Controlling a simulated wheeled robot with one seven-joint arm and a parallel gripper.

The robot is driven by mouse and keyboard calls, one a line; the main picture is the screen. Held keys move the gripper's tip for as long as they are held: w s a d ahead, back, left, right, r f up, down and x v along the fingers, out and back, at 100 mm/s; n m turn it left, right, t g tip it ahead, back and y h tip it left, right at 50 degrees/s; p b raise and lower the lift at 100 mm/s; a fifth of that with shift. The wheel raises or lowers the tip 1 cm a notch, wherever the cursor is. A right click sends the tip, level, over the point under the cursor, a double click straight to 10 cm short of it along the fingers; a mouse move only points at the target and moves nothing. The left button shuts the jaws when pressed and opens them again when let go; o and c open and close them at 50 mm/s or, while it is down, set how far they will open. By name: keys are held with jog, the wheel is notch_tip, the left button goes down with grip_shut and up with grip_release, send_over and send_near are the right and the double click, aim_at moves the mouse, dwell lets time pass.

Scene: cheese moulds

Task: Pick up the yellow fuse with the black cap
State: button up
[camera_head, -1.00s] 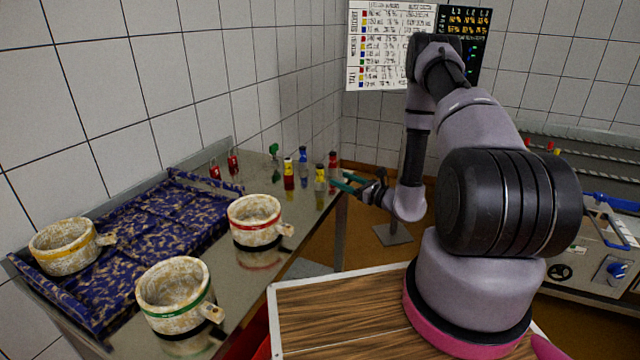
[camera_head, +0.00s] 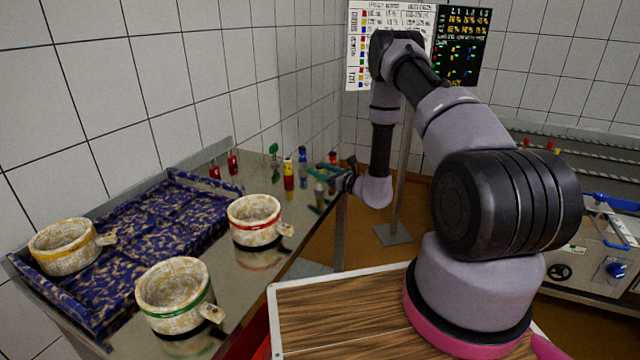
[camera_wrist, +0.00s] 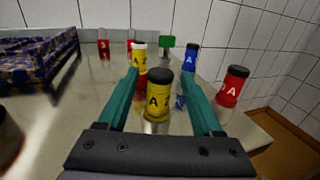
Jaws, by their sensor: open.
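The yellow fuse with the black cap (camera_wrist: 158,103) stands upright on the steel table, marked with an "A". In the wrist view it is between the two green fingers of my gripper (camera_wrist: 160,74), with a visible gap to each finger. My gripper is open and empty. In the head view my gripper (camera_head: 319,178) is at the far right end of the table and largely hides this fuse.
Near it stand a yellow fuse with a white cap (camera_wrist: 139,54), a blue fuse (camera_wrist: 190,58) and a red fuse with a black cap (camera_wrist: 233,87). A green piece (camera_wrist: 167,42) is behind. Moulds and a blue patterned tray (camera_head: 150,232) lie leftward.

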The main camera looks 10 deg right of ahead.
grip_shut()
jog(key=shift+r, duration=0.1)
